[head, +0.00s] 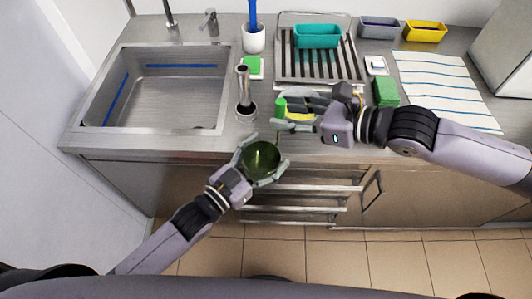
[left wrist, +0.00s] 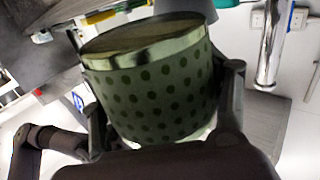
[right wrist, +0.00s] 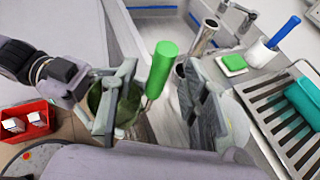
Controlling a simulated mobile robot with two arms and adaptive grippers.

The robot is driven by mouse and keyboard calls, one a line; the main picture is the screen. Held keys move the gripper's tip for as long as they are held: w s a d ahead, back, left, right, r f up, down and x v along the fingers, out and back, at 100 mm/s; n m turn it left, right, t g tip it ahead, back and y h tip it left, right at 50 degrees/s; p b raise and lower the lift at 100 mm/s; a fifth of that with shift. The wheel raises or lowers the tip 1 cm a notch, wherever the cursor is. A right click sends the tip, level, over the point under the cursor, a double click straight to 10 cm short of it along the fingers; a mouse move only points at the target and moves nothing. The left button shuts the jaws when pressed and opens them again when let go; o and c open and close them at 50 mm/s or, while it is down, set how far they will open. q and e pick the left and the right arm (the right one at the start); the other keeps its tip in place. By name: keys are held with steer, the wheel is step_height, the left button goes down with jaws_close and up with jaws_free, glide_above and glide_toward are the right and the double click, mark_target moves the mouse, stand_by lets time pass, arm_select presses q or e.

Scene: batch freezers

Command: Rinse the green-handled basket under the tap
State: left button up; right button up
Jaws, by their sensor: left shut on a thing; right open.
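The basket (head: 262,158) is a dark green-tinted perforated cup with an upright green handle (head: 281,108). My left gripper (head: 260,162) is shut around the cup, in front of the counter edge. The left wrist view shows the dotted cup wall (left wrist: 155,95) between its fingers. My right gripper (head: 290,112) is open near the handle. In the right wrist view the handle (right wrist: 162,70) stands between its spread fingers (right wrist: 158,100), with a finger partly hiding the cup. The tap (head: 169,14) stands behind the empty-looking sink (head: 160,95), left of both grippers.
A steel holder (head: 246,110) with an upright metal tool stands right of the sink. Behind are a white pot (head: 254,40), a green sponge (head: 252,66) and a drain rack (head: 285,75) with a teal tray (head: 317,37). A striped cloth (head: 445,85) lies right.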

steer(key=v, duration=0.7)
